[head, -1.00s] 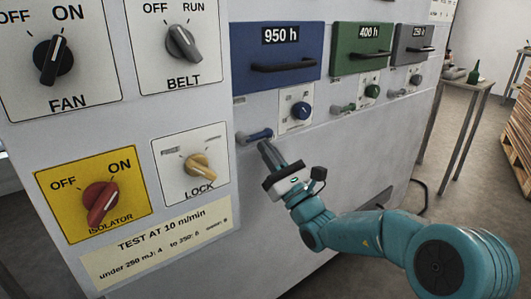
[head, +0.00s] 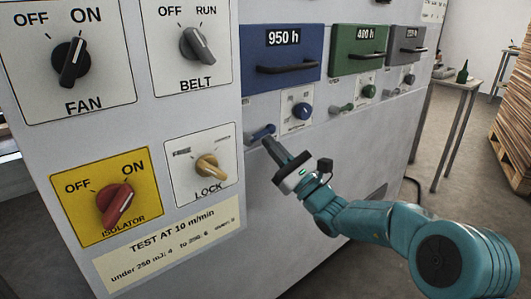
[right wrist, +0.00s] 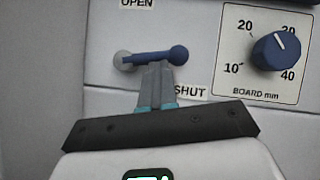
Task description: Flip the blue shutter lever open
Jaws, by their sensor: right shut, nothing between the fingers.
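The blue shutter lever (head: 262,132) is on the pale machine panel, below the blue 950 h drawer. In the right wrist view the lever (right wrist: 152,57) lies nearly level, its round knob on the right slightly higher than its pivot on the left. An OPEN label (right wrist: 137,4) is above it and a SHUT label (right wrist: 190,91) is below right. My right gripper (head: 268,143) is shut and empty. In the wrist view its fingertips (right wrist: 157,66) are just under the lever's bar, near the knob; whether they touch is unclear. My left gripper is not in view.
A green lever (head: 342,108) sits farther right. The LOCK knob (head: 212,167) and red ISOLATOR knob (head: 116,203) stand out at left.

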